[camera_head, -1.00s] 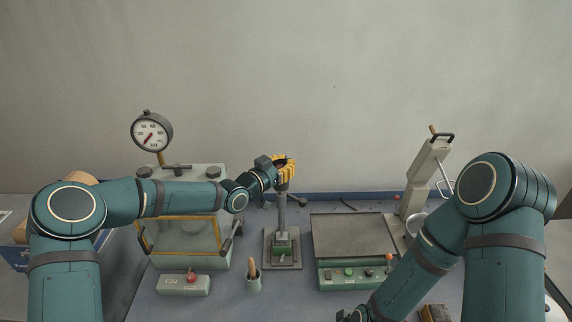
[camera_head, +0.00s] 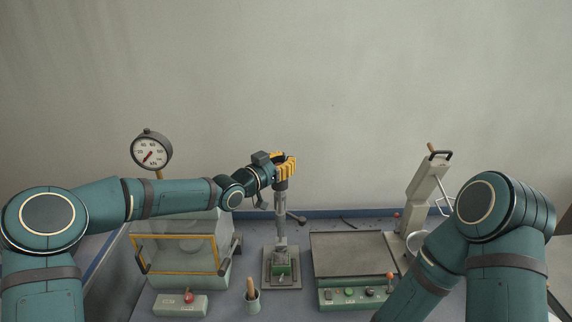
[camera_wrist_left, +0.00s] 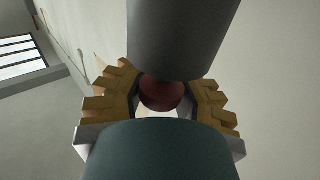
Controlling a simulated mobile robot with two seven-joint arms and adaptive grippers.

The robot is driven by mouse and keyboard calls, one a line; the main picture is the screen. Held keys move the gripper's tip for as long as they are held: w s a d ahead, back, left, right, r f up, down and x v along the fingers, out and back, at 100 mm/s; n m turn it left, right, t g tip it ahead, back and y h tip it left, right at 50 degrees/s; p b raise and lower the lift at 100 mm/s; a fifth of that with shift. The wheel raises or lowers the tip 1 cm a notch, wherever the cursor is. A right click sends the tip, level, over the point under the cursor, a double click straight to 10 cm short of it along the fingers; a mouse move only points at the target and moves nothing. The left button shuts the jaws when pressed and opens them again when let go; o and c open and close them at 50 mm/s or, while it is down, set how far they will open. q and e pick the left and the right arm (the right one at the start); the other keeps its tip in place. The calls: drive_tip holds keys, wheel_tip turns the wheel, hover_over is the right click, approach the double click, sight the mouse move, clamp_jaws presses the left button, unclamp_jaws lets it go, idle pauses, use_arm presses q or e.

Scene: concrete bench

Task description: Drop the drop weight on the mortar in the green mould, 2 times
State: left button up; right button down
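My left gripper (camera_head: 286,168), with yellow fingers, is at the top of the upright column on the grey base plate (camera_head: 268,283). In the left wrist view its fingers (camera_wrist_left: 163,92) close on both sides of a red knob (camera_wrist_left: 162,95). A dark grey cylinder, the drop weight (camera_wrist_left: 180,38), adjoins the knob; in the head view the drop weight (camera_head: 281,186) shows just below the fingers, above the column. My right gripper is out of view.
A lever (camera_head: 297,217) sticks out of the column. A glazed box (camera_head: 180,252) and pressure gauge (camera_head: 152,149) stand left. A flat plate machine (camera_head: 352,256) and a tall lever device (camera_head: 424,190) stand right. A small pot (camera_head: 252,303) is in front.

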use_arm(q)
drive_tip(key=o, duration=0.7)
drive_tip(key=shift+s+a+r, duration=0.2)
drive_tip(key=shift+s+a, duration=0.05)
drive_tip(key=shift+a, duration=0.05)
drive_tip(key=shift+c, duration=0.2)
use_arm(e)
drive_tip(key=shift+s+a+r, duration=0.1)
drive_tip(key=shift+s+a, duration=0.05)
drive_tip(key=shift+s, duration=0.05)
use_arm(q)
drive_tip(key=shift+w+d+f, duration=0.15)
drive_tip(key=shift+d, duration=0.05)
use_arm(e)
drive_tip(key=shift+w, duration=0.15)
use_arm(q)
drive_tip(key=v, duration=1.2)
drive_tip(key=shift+o, duration=0.2)
